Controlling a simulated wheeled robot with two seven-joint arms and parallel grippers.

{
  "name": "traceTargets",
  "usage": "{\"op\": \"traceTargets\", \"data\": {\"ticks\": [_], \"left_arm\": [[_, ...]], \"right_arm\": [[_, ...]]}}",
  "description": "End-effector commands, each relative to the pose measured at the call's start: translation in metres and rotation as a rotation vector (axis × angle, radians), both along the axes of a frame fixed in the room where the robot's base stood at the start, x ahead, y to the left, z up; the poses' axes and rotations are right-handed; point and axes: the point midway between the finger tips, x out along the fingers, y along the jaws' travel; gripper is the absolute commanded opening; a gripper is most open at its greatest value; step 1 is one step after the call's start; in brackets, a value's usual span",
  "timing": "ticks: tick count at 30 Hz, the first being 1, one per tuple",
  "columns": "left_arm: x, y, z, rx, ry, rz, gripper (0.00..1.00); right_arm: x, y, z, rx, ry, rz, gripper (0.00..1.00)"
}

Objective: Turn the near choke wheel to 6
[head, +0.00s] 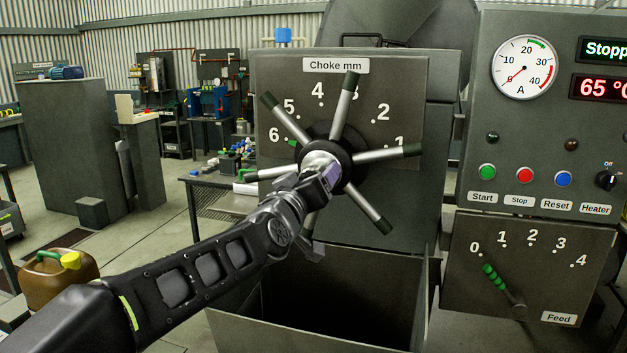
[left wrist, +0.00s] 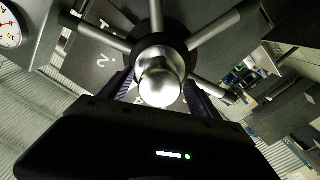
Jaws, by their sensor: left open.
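The near choke wheel (head: 346,112) is a dark hub with several metal spokes with dark green ends. It stands before a plate (head: 395,92) labelled "Choke mm", numbered 1 to 6. A small green mark (head: 291,143) shows beside the hub, close to the 6. My left gripper (head: 322,178) is in front of the hub and partly hides it and the lower spokes. In the left wrist view, the open fingers of my left gripper (left wrist: 160,88) lie on either side of the round metal hub end (left wrist: 160,80). Contact cannot be told. My right gripper is not in view.
A control panel (head: 545,130) stands at the right, with a feed lever (head: 497,281) below it. An open dark bin (head: 330,300) is under the wheel. A workbench (head: 215,192) stands behind at the left, and a brown jug (head: 58,280) is on the floor.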

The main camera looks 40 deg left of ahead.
Motion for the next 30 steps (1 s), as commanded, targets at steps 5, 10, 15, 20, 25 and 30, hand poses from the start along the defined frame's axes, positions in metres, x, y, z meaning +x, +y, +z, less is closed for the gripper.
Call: {"op": "traceTargets", "data": {"ticks": [5,10,15,20,25,30], "left_arm": [[-0.022,-0.007,-0.001,0.002,-0.001,0.001,0.72],[-0.049,-0.017,-0.001,0.001,-0.003,0.001,0.72],[-0.066,-0.023,-0.001,-0.001,-0.002,0.0,0.72],[-0.07,-0.024,0.0,-0.001,0.0,0.0,0.72],[-0.069,-0.024,0.0,-0.001,0.0,0.0,0.72],[-0.069,-0.024,-0.001,-0.001,0.0,0.0,0.72]], "right_arm": [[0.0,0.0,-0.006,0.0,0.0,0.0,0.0],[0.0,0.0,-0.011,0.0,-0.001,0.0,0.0],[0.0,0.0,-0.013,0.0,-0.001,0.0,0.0],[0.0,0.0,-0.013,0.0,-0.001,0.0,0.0],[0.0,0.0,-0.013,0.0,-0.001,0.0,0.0],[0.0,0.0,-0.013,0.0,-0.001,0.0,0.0]]}}
